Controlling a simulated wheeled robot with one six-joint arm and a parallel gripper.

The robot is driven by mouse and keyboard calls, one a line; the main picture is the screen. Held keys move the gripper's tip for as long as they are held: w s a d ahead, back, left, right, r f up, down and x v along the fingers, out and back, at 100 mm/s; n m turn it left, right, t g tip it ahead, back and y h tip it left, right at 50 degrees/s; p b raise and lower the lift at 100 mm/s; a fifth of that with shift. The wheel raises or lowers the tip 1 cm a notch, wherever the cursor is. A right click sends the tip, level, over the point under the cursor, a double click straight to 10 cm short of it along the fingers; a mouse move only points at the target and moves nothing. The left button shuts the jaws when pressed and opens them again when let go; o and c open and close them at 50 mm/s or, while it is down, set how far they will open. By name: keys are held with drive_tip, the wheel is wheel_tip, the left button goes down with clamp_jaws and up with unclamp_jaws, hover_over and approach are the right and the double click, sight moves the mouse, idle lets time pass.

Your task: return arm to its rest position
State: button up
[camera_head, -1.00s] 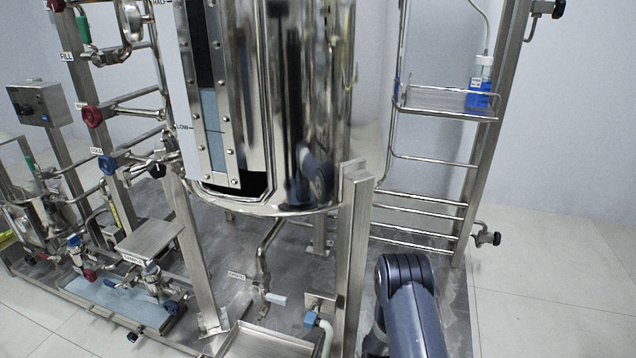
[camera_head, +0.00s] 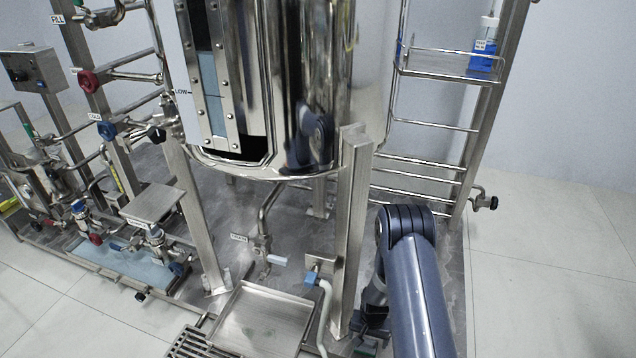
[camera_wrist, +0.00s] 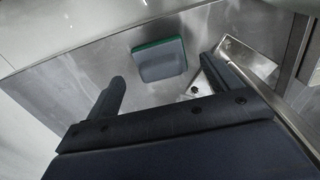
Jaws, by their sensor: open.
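My arm (camera_head: 415,285) rises at the lower right of the head view, in front of the steel skid and right of the tank's leg. Its dark blue elbow is bent and the forearm runs out of the bottom edge. In the wrist view my gripper (camera_wrist: 162,70) is open, with its two dark fingers wide apart. A grey pad with a green edge (camera_wrist: 160,62) shows beyond the fingertips, over the steel floor plate. Nothing is seen gripped. Whether the pad touches a finger cannot be told, but a gap shows on both sides.
The polished tank (camera_head: 270,90) stands on steel legs (camera_head: 350,235) close left of my arm. A steel tray (camera_head: 262,322) and a white hose (camera_head: 324,310) lie low beside it. Pale floor is free at right.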

sight(367, 341)
wheel_tip(367, 341, down, 4)
drive_tip(key=shift+f+b, duration=0.1)
drive_tip(key=shift+b, duration=0.65)
wheel_tip(367, 341, up, 12)
drive_tip(key=p, duration=0.5)
drive_tip(key=shift+f+p, duration=0.15)
drive_tip(key=shift+p, duration=0.2)
drive_tip(key=s+r+n+p, duration=0.1)
drive_tip(key=s+r+p, duration=0.1)
drive_tip(key=r+p, duration=1.5)
drive_tip(key=s+r+n+p, duration=0.2)
drive_tip(key=s+r+p, duration=0.1)
drive_tip(key=r+p, duration=1.3)
wheel_tip(367, 341, up, 7)
drive_tip(key=shift+r+n+p, duration=0.2)
drive_tip(key=shift+n+p, duration=0.1)
drive_tip(key=shift+p, duration=0.1)
